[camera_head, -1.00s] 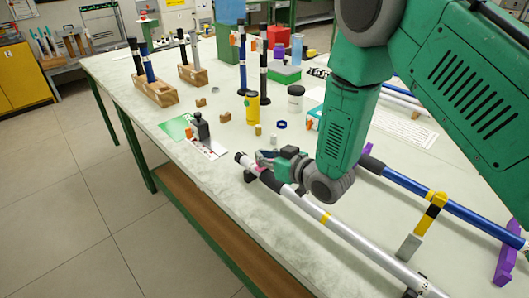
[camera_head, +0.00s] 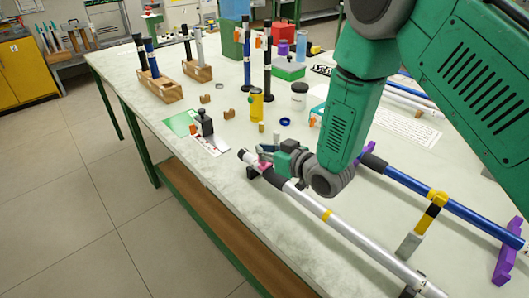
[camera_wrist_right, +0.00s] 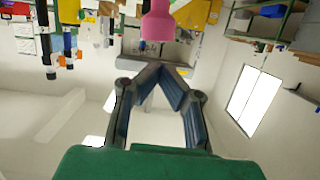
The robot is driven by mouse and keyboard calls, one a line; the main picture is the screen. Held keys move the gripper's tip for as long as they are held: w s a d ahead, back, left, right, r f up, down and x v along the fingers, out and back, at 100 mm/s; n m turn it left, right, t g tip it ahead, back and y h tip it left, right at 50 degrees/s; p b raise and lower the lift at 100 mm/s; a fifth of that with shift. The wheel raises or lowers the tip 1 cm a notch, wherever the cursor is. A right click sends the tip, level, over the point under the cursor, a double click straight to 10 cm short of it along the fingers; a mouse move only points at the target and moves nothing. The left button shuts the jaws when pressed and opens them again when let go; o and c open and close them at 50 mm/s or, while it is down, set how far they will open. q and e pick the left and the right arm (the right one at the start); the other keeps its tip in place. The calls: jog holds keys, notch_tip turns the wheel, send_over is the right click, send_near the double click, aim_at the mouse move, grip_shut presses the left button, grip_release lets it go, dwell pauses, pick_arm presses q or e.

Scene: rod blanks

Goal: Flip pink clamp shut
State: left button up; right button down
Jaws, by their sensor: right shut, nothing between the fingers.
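The pink clamp (camera_head: 264,165) is at the far end of the silver rod (camera_head: 345,235), close to the rod's black-and-white tip. It is small and partly hidden by my right gripper, so I cannot tell how far it is closed. My right gripper (camera_head: 272,160) is right beside it, above the rod, with its fingers shut and empty. In the right wrist view, a pink part (camera_wrist_right: 157,22) shows at the top edge, just beyond the shut fingertips (camera_wrist_right: 160,70). I cannot tell whether they touch. My left gripper is not in view.
A blue rod (camera_head: 420,192) lies on purple supports at right, with a yellow-and-black post (camera_head: 430,218) between the rods. A dark bottle (camera_head: 205,124), yellow cylinder (camera_head: 257,104) and white jar (camera_head: 299,96) stand behind.

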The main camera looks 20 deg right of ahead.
notch_tip(320, 180, up, 3)
jog(key=shift+w+a+f+p, duration=0.1)
jog(key=shift+a+p, duration=0.05)
jog(key=shift+p, duration=0.45)
jog(key=b+v, duration=0.1)
jog(key=v, duration=0.9)
jog(key=shift+s+f, duration=0.3)
jog(key=shift+f, duration=0.05)
